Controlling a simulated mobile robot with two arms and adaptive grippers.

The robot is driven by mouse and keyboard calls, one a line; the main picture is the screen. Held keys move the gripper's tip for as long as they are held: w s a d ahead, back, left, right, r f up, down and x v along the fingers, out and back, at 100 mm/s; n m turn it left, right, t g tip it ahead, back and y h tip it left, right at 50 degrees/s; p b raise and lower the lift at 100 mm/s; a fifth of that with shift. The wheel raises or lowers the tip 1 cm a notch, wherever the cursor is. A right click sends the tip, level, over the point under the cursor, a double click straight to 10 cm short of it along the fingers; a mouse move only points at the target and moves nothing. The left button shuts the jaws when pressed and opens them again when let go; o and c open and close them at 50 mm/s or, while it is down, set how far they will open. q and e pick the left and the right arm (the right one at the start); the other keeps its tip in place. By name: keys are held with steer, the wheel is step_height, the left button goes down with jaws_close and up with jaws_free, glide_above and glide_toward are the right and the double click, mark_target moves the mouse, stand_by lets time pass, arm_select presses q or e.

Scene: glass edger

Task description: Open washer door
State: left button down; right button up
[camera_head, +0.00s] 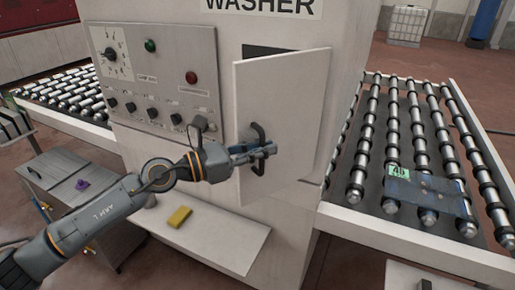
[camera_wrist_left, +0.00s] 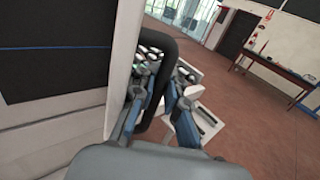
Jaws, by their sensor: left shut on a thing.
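The washer door (camera_head: 290,105) is a white panel on the front of the washer (camera_head: 215,20). It stands ajar, with its left edge out from the body and a dark opening (camera_head: 262,50) showing above it. Its black bar handle (camera_head: 257,133) is near the left edge. My left gripper (camera_head: 264,150) is shut on the handle. In the left wrist view, the fingers (camera_wrist_left: 155,98) are around the handle (camera_wrist_left: 166,48), beside the door's pale edge (camera_wrist_left: 119,65). The dark washer opening (camera_wrist_left: 55,50) shows at left. My right gripper is not in view.
A control panel (camera_head: 160,85) with knobs and buttons is left of the door. A white ledge (camera_head: 215,235) below holds a yellow sponge (camera_head: 179,216). A roller conveyor (camera_head: 415,150) with a glass sheet (camera_head: 430,190) is at right. A grey cabinet (camera_head: 65,170) stands at left.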

arm_select(q)
steer(key=shift+s+d+f+g, duration=0.2)
steer(key=shift+s+d+g, duration=0.05)
steer(key=shift+s+d, duration=0.2)
steer(key=shift+s+d+f+g, duration=0.2)
steer(key=shift+s+d+g, duration=0.05)
steer(key=shift+s+d, duration=0.2)
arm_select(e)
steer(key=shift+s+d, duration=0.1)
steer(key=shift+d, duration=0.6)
arm_select(q)
steer(key=c, duration=1.7)
jaws_free()
steer(key=shift+c, duration=0.2)
steer(key=shift+o, duration=0.3)
steer(key=shift+s+r, duration=0.2)
steer(key=shift+s, duration=0.05)
steer(key=shift+d+r+m, duration=0.1)
steer(key=shift+d+m, duration=0.05)
steer(key=shift+m, duration=0.15)
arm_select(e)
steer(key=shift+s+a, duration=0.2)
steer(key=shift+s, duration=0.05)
